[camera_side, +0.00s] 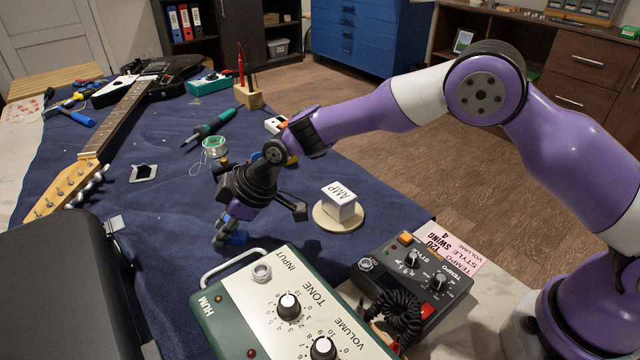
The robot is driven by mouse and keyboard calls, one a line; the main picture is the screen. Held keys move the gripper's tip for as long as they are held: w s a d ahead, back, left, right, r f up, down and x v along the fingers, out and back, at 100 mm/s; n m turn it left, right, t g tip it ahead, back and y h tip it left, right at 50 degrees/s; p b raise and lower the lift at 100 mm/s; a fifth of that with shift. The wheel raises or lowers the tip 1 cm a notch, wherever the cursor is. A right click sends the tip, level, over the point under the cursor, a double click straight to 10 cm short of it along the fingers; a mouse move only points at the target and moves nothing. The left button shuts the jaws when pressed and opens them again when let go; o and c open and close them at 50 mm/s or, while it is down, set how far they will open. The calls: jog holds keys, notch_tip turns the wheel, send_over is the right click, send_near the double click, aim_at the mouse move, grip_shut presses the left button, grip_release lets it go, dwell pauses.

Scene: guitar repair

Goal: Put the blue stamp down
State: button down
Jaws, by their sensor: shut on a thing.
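My gripper (228,226) points down over the dark blue cloth, just behind the green amp box's metal handle. It is shut on the blue stamp (238,238), of which only a small blue part shows at the fingertips. The rest of the stamp is hidden by the fingers. I cannot tell whether the stamp touches the cloth or hangs just above it.
A white AMP block (341,203) stands on a round wooden disc (325,219) to the right. The green amp box (215,318) and a dark pedal (430,300) are in front. A guitar (120,115), solder spool (214,147) and soldering iron (215,127) lie behind. Cloth left of the gripper is clear.

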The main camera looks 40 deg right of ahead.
jog(key=c, duration=0.7)
grip_release()
jog(key=shift+f, duration=0.15)
jog(key=shift+c, duration=0.2)
jog(key=shift+r, duration=0.3)
jog(key=s+d+r+m+t+h, duration=0.1)
jog(key=s+d+r+m, duration=0.1)
jog(key=s+d+r, duration=0.5)
jog(key=s+d+r+m+h, duration=0.1)
jog(key=s+d+r+m, duration=0.25)
jog(key=d+r, duration=0.5)
jog(key=s+d+m+h, duration=0.3)
jog(key=s+d+m, duration=0.3)
jog(key=s, duration=0.8)
jog(key=d, duration=0.3)
jog(key=shift+s+d+r, duration=0.15)
jog(key=shift+s+d, duration=0.05)
jog(key=shift+s, duration=0.15)
